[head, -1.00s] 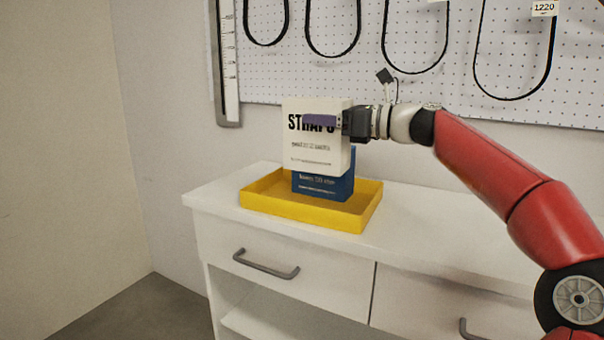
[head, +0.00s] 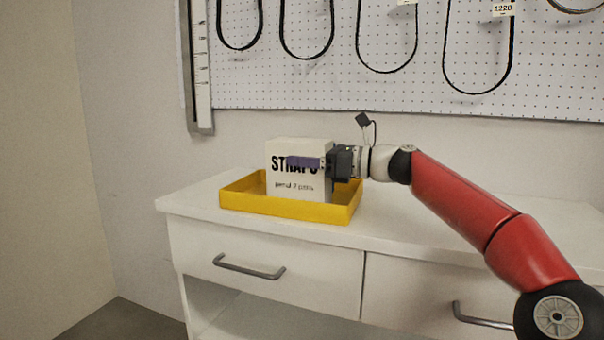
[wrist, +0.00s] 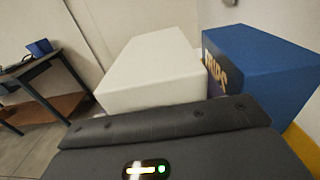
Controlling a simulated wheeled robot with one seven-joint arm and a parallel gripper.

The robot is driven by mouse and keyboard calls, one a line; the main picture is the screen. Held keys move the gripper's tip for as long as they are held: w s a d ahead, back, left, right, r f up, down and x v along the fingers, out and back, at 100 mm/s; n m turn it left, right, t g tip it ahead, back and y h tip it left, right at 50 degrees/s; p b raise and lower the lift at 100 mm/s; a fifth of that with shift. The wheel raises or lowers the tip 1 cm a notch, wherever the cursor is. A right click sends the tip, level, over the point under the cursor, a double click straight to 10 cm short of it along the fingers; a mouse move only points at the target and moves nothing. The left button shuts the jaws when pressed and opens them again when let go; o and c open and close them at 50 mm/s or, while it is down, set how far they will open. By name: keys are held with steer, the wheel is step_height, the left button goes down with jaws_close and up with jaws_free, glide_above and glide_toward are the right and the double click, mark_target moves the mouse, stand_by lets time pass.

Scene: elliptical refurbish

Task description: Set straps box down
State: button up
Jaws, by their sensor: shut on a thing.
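The white straps box (head: 299,178) is upright within the yellow tray (head: 283,207) in the head view. Its lower part is hidden behind the tray's front wall, so I cannot tell whether it touches the tray floor. My gripper (head: 304,162) is shut on the box from the right, with a purple finger across its lettering. In the wrist view the straps box (wrist: 155,65) is beside a blue box (wrist: 265,72), with a narrow gap or contact that I cannot tell.
The tray stands on the left part of a white counter (head: 420,222) with drawers. The counter is clear to the right. A pegboard (head: 420,85) with hanging black belts is behind. A dark table (wrist: 40,65) shows at the wrist view's left.

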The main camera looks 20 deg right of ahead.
steer(key=shift+f, duration=0.1)
steer(key=o, duration=0.7)
steer(key=shift+f, duration=0.2)
steer(key=o, duration=0.5)
steer(key=v, duration=1.2)
steer(key=shift+r, duration=0.15)
